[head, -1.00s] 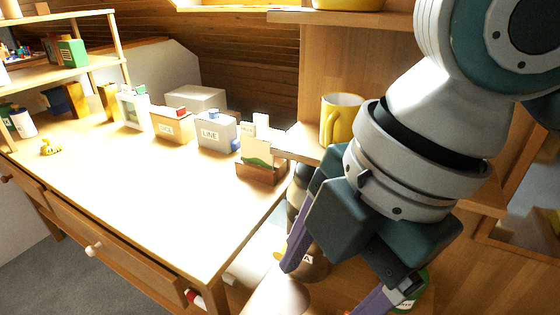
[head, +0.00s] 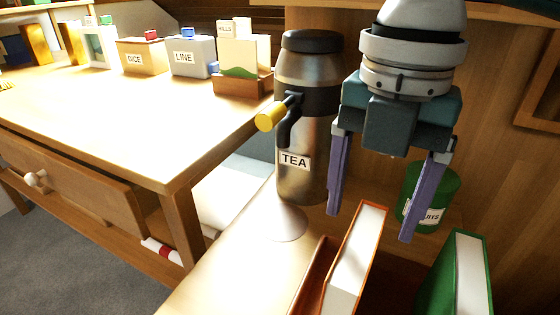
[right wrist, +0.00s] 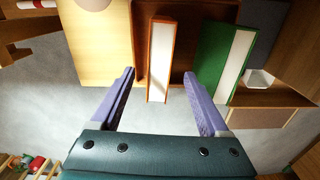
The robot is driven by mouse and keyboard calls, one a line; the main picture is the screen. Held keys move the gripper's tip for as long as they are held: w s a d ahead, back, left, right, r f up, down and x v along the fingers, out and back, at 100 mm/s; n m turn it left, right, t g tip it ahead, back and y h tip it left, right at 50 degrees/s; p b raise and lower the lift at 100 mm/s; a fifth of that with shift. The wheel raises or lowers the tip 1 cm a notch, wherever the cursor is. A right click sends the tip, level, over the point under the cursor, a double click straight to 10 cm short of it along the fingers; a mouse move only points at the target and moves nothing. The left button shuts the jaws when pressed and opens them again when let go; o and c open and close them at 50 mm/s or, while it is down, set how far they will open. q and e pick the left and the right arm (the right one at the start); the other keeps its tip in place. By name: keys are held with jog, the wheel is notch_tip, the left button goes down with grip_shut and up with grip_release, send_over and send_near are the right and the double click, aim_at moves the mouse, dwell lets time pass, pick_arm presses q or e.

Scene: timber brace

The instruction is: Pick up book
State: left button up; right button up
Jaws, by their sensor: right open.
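An orange book (head: 356,262) with white pages stands upright at the bottom of the head view. A green book (head: 460,275) stands to its right with a gap between them. My right gripper (head: 370,224) is open and empty, with its purple fingers pointing down above the orange book. In the right wrist view the orange book (right wrist: 161,60) lies between the fingertips of my right gripper (right wrist: 159,73), and the green book (right wrist: 222,62) is right of them. I cannot tell how far the fingertips are from the orange book. My left gripper is not in view.
A tea urn (head: 308,115) labelled TEA, with a yellow-tipped tap, stands just left of the gripper. A green tin (head: 432,190) stands behind the right finger. A wooden desk (head: 110,125) with labelled boxes is at the left. A brown wooden divider (head: 312,275) stands beside the orange book.

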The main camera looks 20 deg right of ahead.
aim_at(362, 239)
notch_tip(362, 239, down, 6)
jog(key=shift+s+a+b, duration=0.1)
jog(key=shift+a+b, duration=0.05)
jog(key=shift+b, duration=1.1)
jog(key=shift+r, duration=0.1)
jog(key=shift+c, duration=0.8)
grip_shut()
